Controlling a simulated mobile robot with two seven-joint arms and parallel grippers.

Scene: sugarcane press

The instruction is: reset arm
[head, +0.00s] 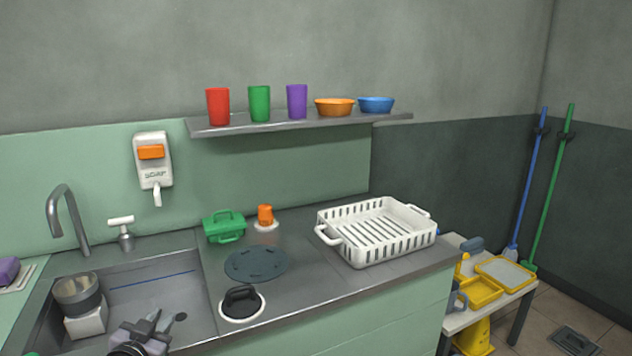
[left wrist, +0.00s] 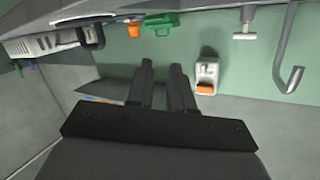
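My left gripper (head: 166,319) is at the bottom of the head view, over the front part of the sink (head: 152,290). In the left wrist view its two dark fingers (left wrist: 162,66) stand apart with a gap and nothing between them. That view is upside down, with the wall and soap dispenser (left wrist: 206,76) beyond the fingers. My right gripper is in neither view.
A grey pot on a white block (head: 87,322) stands in the sink's left side. On the counter are a black-handled white lid (head: 242,312), a green container (head: 224,228), an orange-topped jar (head: 265,215) and a white rack (head: 410,245). A shelf (head: 215,129) holds cups and bowls.

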